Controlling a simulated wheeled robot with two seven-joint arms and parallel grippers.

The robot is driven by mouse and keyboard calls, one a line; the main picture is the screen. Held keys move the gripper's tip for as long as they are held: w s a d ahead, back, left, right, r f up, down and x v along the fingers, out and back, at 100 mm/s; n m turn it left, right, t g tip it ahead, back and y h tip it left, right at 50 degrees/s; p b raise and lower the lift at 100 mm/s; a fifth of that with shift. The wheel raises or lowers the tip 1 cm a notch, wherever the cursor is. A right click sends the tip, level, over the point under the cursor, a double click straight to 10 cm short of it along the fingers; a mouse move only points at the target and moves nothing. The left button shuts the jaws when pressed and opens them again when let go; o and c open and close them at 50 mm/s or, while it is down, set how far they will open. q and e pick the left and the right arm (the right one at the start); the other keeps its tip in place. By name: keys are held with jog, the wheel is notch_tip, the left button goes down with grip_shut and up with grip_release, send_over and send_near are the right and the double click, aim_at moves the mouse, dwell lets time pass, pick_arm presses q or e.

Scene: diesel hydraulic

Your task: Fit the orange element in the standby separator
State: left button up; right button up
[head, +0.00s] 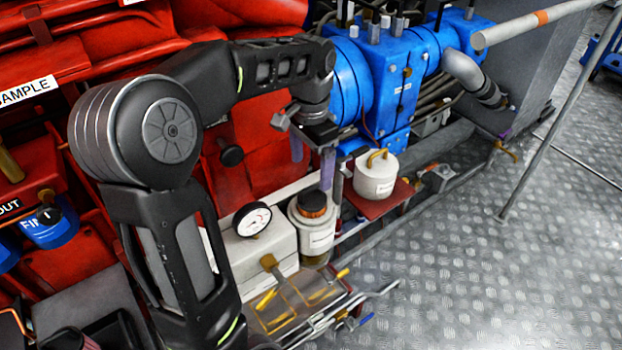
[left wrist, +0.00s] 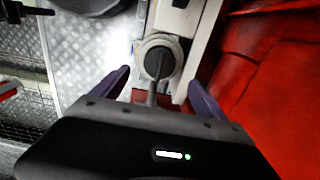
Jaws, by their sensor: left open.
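My left gripper (head: 312,165) hangs open and empty, fingers pointing down, above a white canister (head: 310,238) with a dark top and an orange-brown band. In the left wrist view its purple fingers (left wrist: 158,92) are apart. A pale round fitting with a dark middle (left wrist: 157,62) shows beyond and between them; I cannot tell whether it is the canister. A white lidded pot (head: 375,182) with a brass handle stands on a red plate to the right. I cannot tell which vessel is the standby separator. No separate orange element is clearly visible. My right gripper is not in view.
A pressure gauge (head: 252,219) sits on a pale box left of the canister. A blue pump unit (head: 385,75) stands behind, red engine panels (head: 265,170) at left.

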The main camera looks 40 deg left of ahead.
pick_arm(q)
notch_tip(320, 180, up, 4)
dwell(1.0)
